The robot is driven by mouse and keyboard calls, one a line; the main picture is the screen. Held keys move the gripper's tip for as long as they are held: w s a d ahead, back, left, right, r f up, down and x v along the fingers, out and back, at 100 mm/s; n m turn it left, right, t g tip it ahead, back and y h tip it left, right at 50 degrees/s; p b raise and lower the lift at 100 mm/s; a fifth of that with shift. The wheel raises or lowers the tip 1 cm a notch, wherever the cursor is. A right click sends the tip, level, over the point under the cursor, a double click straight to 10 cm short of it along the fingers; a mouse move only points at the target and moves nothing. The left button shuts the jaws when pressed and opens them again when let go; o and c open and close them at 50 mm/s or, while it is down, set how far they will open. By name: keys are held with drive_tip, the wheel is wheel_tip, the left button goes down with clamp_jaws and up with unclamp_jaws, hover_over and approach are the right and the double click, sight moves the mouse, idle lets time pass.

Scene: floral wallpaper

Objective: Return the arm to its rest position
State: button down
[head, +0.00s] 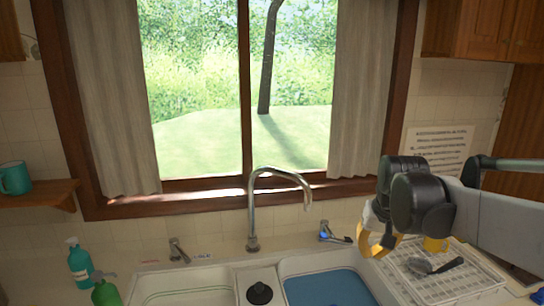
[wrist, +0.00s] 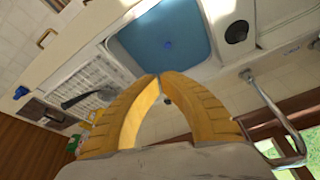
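My arm (head: 490,215) reaches in from the right side of the head view. My gripper (head: 364,252) hangs above the counter to the right of the sink, its yellow fingers partly hidden by the black wrist joints. In the wrist view my gripper (wrist: 160,77) shows two yellow fingers with their tips together and nothing between them. It is shut and empty. The fingertips appear in front of the blue sink basin (wrist: 185,20).
A curved faucet (head: 253,215) rises behind the sink. A white drying rack (head: 405,283) with a dark-handled utensil (head: 448,265) is right of the blue basin (head: 325,290). Two soap bottles (head: 80,262) (head: 105,292) stand at left. A teal mug (head: 15,178) sits on a shelf.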

drive_tip(key=s+a+f+t+b, duration=0.1)
drive_tip(key=s+f, duration=0.2)
drive_tip(key=s, duration=0.3)
drive_tip(key=s+a+f+n+t+b, duration=0.1)
drive_tip(key=s+a+f+b, duration=0.1)
drive_tip(key=s, duration=0.5)
drive_tip(key=s+a+f+t+b, duration=0.1)
drive_tip(key=s+a+f, duration=0.1)
drive_tip(key=s+f, duration=0.2)
drive_tip(key=shift+s+n+t+b, duration=0.3)
drive_tip(key=shift+s+n+b, duration=0.1)
drive_tip(key=shift+s, duration=0.85)
drive_tip(key=shift+r, duration=0.1)
